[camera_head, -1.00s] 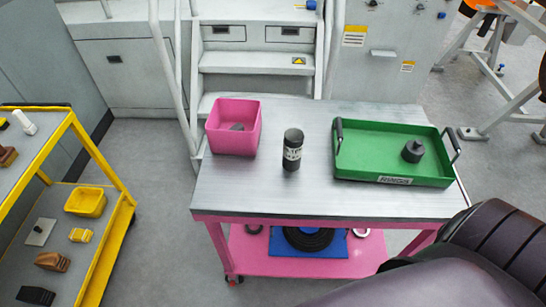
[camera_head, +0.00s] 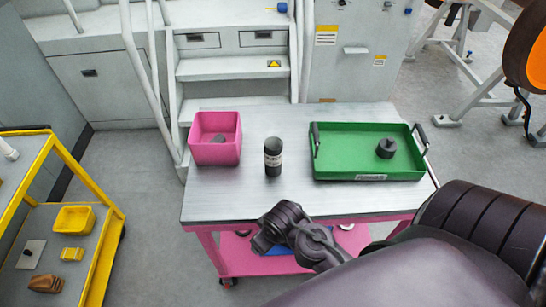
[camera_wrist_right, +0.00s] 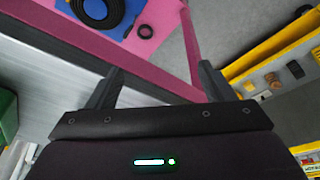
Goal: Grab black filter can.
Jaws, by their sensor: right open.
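The black filter can (camera_head: 273,157) stands upright on the grey top of the pink cart (camera_head: 330,198), between the pink bin and the green tray. It has a pale label band. My right arm reaches in from the lower right in the head view, its wrist in front of the cart's near edge. In the right wrist view my right gripper (camera_wrist_right: 160,82) is open and empty, its two fingers spread above the cart's edge and lower shelf. The can is not visible in the right wrist view. My left gripper is not in view.
A pink bin (camera_head: 215,151) with a small grey thing inside stands left of the can. A green tray (camera_head: 345,165) holding a dark part (camera_head: 386,148) lies to its right. A yellow cart (camera_head: 95,165) stands at the left. Steps (camera_head: 232,68) rise behind.

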